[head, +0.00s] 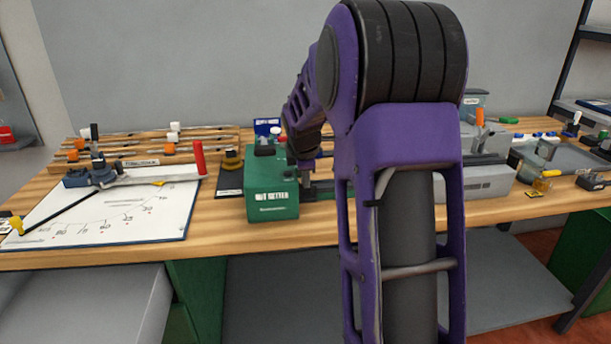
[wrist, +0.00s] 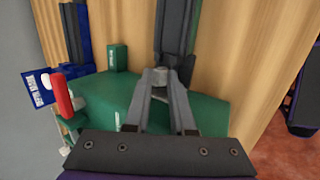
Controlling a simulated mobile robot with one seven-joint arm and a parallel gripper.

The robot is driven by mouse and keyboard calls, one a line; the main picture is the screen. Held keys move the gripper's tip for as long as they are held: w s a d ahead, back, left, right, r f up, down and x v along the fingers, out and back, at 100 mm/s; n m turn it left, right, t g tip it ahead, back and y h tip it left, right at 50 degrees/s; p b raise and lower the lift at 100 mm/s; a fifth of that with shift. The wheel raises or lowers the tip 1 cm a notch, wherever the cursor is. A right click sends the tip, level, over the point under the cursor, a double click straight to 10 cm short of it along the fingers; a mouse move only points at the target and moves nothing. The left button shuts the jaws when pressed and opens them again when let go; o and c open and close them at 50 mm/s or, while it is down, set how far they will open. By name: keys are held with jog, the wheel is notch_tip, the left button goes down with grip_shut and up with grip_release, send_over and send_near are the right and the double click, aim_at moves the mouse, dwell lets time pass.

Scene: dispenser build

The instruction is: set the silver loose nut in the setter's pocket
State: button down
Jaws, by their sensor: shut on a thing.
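The nut setter (head: 271,195) is a green block with white lettering on its front, standing on the wooden bench; its green body (wrist: 108,92) also shows in the wrist view. My gripper (wrist: 158,76) is over the setter, its two grey fingers closing toward a small silver-grey piece, the loose nut (wrist: 154,76), held at the tips. A dark rail (wrist: 174,30) runs just beyond the fingertips. The fingers and nut overlap the setter, so I cannot tell whether the nut touches it. The pocket is not clearly seen.
A red lever (wrist: 63,95) and a blue labelled block (wrist: 38,88) are at the setter's left in the wrist view. A white board (head: 115,215) and a red-handled tool (head: 199,158) lie left on the bench. A grey machine (head: 485,183) stands right.

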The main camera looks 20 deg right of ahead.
jog(key=shift+f, duration=0.1)
jog(key=shift+c, duration=1.8)
grip_release()
notch_tip(320, 180, up, 7)
jog(key=p, duration=0.6)
